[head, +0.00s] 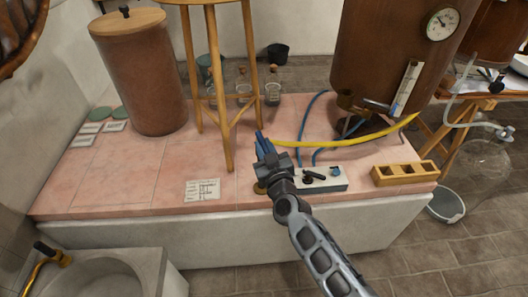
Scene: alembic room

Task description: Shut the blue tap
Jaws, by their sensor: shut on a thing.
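A small pale block (318,185) with taps lies near the front edge of the pink tiled bench. It carries a black lever (314,176) and a small blue part (336,171) towards its right end. My gripper (262,142) is over the block's left end and reaches just past it. Long blue pieces show at its jaws, and it looks shut on the blue tap's handle. The jaws and wrist cover the tap's body, so the handle's angle cannot be told. A round brass-coloured part (260,188) shows beside the wrist.
A wooden stool (228,130) stands left of my gripper, with glass flasks behind. A yellow hose (350,138) and blue hoses (309,125) run behind the block to the copper vessel (385,60). A wooden rack (404,174) lies right. A paper card (202,190) lies left.

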